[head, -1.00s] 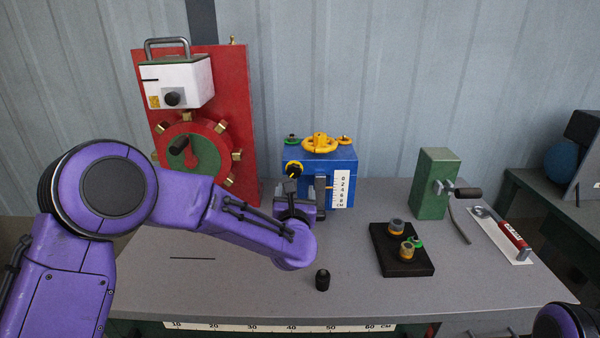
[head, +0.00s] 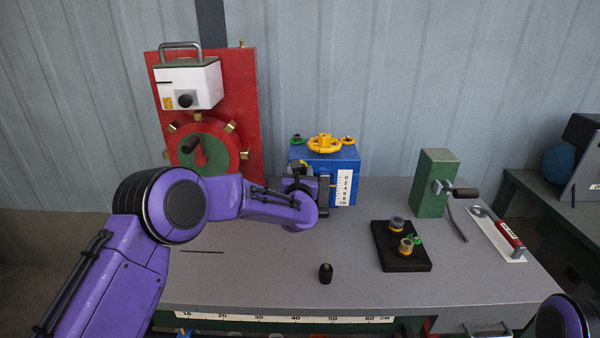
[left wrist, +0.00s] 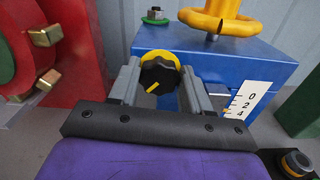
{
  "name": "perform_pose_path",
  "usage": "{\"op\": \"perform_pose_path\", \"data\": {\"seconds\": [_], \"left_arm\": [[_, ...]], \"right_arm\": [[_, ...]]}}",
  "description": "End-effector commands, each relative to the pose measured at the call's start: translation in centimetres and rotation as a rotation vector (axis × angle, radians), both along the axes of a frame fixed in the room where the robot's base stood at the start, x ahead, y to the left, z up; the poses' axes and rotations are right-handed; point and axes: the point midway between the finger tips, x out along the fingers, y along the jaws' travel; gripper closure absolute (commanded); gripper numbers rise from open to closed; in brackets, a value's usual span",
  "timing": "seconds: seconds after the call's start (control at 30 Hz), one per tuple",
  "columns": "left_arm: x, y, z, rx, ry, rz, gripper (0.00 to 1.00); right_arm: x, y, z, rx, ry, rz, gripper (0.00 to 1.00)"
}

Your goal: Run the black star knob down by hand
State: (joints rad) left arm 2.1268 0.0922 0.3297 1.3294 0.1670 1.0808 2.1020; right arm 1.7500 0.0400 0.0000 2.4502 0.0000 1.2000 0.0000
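The black star knob (left wrist: 160,75) sits on a yellow disc on the front of the blue box (left wrist: 145,38). A yellow mark on the knob points to the lower left in the left wrist view. My left gripper (left wrist: 162,85) is open, with one finger on each side of the knob; I cannot tell whether either finger touches it. In the head view the left gripper (head: 308,182) is at the left front of the blue box (head: 345,162) and hides most of the knob. My right gripper is not in view.
A yellow handwheel (head: 324,143) tops the blue box, with a white scale (head: 344,187) on its front. A red panel (head: 245,110) stands to the left. A small black piece (head: 325,274), a black fixture plate (head: 405,262) and a green block (head: 433,185) are on the grey table.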

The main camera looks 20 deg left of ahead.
Motion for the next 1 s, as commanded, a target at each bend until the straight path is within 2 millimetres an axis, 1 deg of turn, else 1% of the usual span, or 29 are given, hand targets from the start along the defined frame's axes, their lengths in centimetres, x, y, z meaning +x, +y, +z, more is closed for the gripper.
{"op": "perform_pose_path", "data": {"seconds": [0.03, 0.07, 0.3, 0.47, 0.67, 1.0], "left_arm": [[0.0, 0.1, 0.0, 0.001, 0.001, 0.000, 0.75], [0.0, 0.0, 0.0, 0.001, 0.001, 0.000, 0.82], [0.0, 0.0, -0.1, 0.008, 0.003, 0.000, 0.82], [0.0, 0.0, -0.2, 0.049, 0.015, 0.000, 0.82], [0.0, 0.0, -0.2, 0.167, 0.049, -0.001, 0.82], [0.0, -0.1, -0.3, 0.469, 0.136, 0.000, 0.82]], "right_arm": [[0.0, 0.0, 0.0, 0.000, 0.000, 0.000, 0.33], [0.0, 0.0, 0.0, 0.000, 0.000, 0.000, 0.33], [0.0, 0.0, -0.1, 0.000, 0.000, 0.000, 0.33], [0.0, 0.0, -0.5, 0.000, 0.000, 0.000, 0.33], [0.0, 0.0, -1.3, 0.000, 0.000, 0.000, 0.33], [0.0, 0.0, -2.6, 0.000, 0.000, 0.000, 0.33]]}}
